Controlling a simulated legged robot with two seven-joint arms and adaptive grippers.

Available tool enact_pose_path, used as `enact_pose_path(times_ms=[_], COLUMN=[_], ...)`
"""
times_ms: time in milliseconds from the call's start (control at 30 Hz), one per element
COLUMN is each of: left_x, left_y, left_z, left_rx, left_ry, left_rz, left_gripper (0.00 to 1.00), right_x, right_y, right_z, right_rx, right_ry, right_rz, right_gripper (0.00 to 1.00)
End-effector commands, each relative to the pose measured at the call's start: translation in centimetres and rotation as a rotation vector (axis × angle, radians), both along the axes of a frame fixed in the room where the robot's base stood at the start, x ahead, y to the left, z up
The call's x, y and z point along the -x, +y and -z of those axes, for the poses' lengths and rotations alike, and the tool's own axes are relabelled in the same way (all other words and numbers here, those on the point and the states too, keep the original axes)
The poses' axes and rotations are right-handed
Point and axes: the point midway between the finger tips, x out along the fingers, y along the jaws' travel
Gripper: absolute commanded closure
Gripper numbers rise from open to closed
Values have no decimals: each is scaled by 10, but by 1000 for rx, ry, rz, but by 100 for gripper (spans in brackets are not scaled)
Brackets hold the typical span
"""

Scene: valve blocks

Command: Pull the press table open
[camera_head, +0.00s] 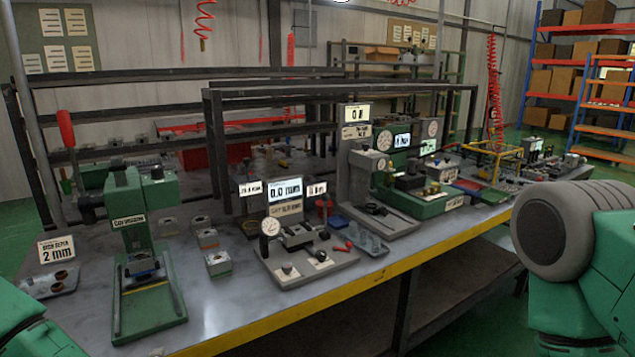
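A green press (132,222) stands on the left part of the workbench, with a white label on its front. Its long green base (152,312) reaches toward the bench's front edge. The press table (142,268) is a small dark and blue piece low on this base, under the press head. I cannot tell how far it is pulled out. My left arm shows only as a green link at the lower left corner. My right arm shows as a green and grey link at the right edge. Neither gripper is in view.
A sign reading 2 mm (57,250) and a small tray (50,284) stand left of the press. Small blocks (218,262) sit to its right. A gauge stand (305,264) is in mid-bench. The bench's yellow front edge (345,283) runs diagonally.

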Motion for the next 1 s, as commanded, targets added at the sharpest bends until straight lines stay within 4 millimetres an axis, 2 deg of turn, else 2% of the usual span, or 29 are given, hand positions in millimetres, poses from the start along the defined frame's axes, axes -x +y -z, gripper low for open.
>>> enact_pose_path(times_ms=[167, 367, 467, 567, 633, 700, 800, 900, 967, 1000], left_x=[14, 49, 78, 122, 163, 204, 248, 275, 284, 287], left_y=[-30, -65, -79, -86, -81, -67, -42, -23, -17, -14], left_z=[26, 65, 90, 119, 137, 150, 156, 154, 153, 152], left_rx=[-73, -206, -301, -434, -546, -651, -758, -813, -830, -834], left_ry=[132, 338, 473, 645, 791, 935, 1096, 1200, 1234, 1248], left_rz=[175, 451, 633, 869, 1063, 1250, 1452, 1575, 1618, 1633], left_gripper=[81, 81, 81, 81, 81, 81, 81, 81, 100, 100], right_x=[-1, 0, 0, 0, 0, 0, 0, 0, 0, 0], right_y=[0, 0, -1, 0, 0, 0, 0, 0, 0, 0], right_z=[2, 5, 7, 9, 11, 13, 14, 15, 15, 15], right_rx=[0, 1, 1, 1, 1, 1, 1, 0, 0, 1], right_ry=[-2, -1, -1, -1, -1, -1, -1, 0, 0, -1], right_rz=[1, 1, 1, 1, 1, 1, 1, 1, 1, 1], right_gripper=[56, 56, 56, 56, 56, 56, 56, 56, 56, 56])
